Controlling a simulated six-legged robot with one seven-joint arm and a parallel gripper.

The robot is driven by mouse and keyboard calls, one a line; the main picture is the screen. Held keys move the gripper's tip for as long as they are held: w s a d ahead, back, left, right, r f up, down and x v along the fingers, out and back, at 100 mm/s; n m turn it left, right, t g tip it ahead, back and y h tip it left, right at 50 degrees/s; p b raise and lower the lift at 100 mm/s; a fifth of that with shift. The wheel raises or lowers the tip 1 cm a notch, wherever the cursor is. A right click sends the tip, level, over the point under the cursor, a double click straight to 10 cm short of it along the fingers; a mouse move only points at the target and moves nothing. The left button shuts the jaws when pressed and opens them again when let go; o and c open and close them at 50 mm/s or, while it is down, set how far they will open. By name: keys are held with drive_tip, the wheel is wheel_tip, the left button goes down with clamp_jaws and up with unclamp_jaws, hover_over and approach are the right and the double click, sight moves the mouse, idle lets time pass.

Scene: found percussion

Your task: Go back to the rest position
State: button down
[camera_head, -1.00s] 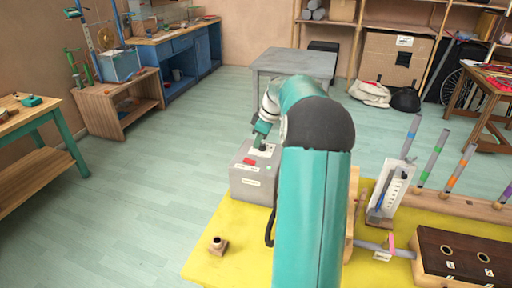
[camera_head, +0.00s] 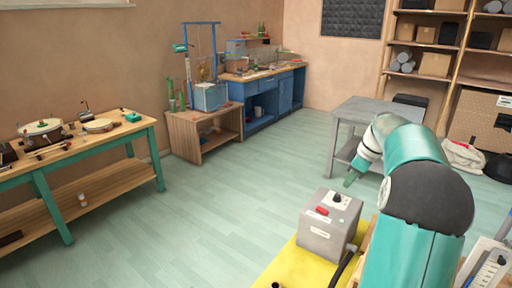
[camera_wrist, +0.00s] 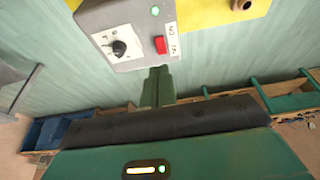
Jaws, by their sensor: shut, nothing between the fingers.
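My gripper (camera_head: 350,180) is shut and empty, its green fingertips pointing down just beyond the grey control box in the head view. It also shows in the wrist view as two green fingers together (camera_wrist: 158,84). The grey box (camera_head: 322,238) stands on the yellow tabletop. It carries a black knob (camera_wrist: 119,47), a red switch (camera_wrist: 160,45) and a green light (camera_wrist: 155,10). In the wrist view the fingertips appear close to the box's edge; a clear gap cannot be judged. My arm hides part of the table.
The yellow table (camera_head: 276,268) is at the lower right, with a white scale panel (camera_head: 488,270) at its edge. A grey table (camera_head: 372,114) stands behind my gripper. A workbench with drums (camera_head: 90,146) is at the left. Open floor lies between.

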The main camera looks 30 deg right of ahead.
drive_tip(key=s+a+r+m+h, duration=0.1)
drive_tip(key=a+r, duration=0.2)
drive_tip(key=a, duration=1)
drive_tip(key=s+a+r+m+h, duration=0.1)
drive_tip(key=s+a+r, duration=0.15)
drive_tip(key=a, duration=1.05)
drive_tip(key=s+a+f+m+t, duration=0.2)
drive_tip(key=s+a+f+m, duration=0.1)
drive_tip(key=s+a, duration=1.1)
drive_tip(key=a+f, duration=0.1)
drive_tip(key=a, duration=0.1)
drive_tip(key=shift+s+a+f+m, duration=0.15)
drive_tip(key=shift+s+a+m, duration=0.15)
drive_tip(key=shift+s+a, duration=0.05)
